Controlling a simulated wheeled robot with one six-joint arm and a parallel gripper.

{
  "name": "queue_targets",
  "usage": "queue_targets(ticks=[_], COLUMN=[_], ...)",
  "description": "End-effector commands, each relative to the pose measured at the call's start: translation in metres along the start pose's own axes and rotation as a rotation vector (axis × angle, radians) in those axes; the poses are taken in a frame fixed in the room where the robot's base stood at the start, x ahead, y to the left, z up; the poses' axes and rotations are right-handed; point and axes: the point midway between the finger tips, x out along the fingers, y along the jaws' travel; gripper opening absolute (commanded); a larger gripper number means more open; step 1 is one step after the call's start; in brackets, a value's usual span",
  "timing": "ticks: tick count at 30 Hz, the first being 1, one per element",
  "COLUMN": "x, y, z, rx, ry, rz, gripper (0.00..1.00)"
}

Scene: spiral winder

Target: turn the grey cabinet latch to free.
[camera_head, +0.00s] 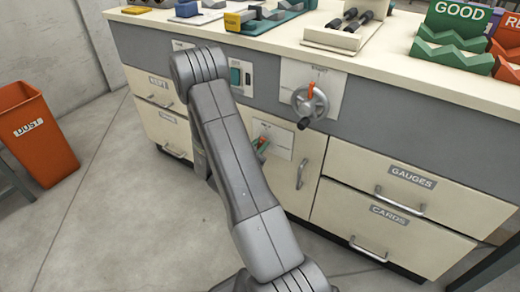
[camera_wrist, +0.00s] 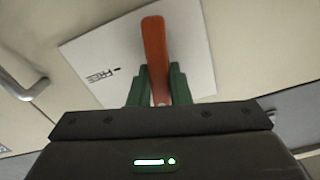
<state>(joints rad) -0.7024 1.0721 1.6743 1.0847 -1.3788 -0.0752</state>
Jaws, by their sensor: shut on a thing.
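The latch shows as an orange lever (camera_wrist: 154,45) on a white plate (camera_wrist: 198,52) in the wrist view. In the head view the lever (camera_head: 263,146) shows small beside my arm, on the cream cabinet door (camera_head: 285,185). My arm hides most of the gripper there. I see no grey on the lever.
A handwheel (camera_head: 309,102) with an orange pointer sits above and right of the latch. The door handle (camera_head: 301,174) stands right of it. Drawers marked GAUGES (camera_head: 411,178) and CARDS (camera_head: 388,215) lie further right. An orange DUST bin (camera_head: 40,140) stands left on open floor.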

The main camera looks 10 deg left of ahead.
Motion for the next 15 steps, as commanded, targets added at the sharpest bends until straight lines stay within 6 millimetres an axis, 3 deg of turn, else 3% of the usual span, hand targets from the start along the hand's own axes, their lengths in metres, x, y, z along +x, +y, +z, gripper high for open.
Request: queue_targets(ticks=[15], x=[0.0], y=[0.0074], z=[0.0036], rx=[0.49], ry=[-0.002], rz=[0.001], gripper=[0.0])
